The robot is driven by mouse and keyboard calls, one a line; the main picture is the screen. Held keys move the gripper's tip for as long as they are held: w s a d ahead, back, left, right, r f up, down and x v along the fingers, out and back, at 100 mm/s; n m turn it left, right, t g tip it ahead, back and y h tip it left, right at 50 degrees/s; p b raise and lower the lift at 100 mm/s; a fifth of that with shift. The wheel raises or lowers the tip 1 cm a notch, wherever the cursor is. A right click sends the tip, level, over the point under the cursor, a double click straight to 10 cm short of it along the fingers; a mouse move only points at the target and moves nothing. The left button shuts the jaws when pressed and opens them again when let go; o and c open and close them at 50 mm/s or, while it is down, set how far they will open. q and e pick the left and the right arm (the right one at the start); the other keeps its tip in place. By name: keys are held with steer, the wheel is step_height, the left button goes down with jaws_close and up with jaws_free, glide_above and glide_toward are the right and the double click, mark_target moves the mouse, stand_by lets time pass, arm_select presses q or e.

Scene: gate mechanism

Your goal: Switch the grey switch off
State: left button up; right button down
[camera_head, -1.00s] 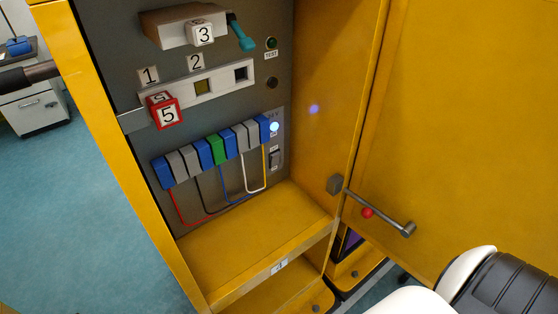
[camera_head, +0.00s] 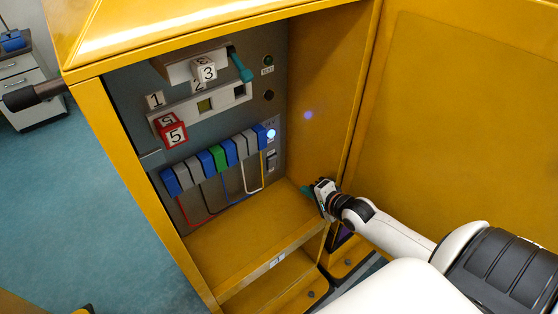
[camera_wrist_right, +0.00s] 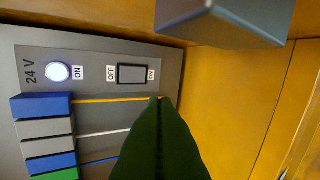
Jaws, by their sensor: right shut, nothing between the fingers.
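The grey switch (camera_head: 271,161) sits on the panel inside the yellow cabinet, below a glowing 24 V lamp (camera_head: 271,134). In the right wrist view the switch (camera_wrist_right: 131,74) lies between OFF and ON labels, and the lamp (camera_wrist_right: 57,72) is lit. My right gripper (camera_head: 306,191) is at the cabinet opening, to the right of and below the switch, apart from it. In the right wrist view its closed fingers (camera_wrist_right: 160,104) point toward the panel, just below the switch in the picture, with nothing between them. My left gripper is not in view.
A row of blue, grey and green terminal blocks (camera_head: 218,157) with wires is left of the switch. Numbered cubes, including a red one (camera_head: 170,130), sit above. The open yellow door (camera_head: 470,110) stands at right. A grey block (camera_wrist_right: 225,18) juts in at the wrist view's top.

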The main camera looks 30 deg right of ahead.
steer(key=r, duration=0.1)
steer(key=r+m, duration=0.1)
steer(key=shift+w+d+r+t, duration=0.1)
steer(key=shift+w+r+t, duration=0.2)
steer(key=shift+w+r, duration=0.1)
steer(key=shift+w+f, duration=0.1)
glide_toward(272, 162)
step_height(272, 162, down, 3)
steer(key=w, duration=0.2)
steer(key=shift+w+p, duration=0.3)
steer(key=shift+w, duration=1.55)
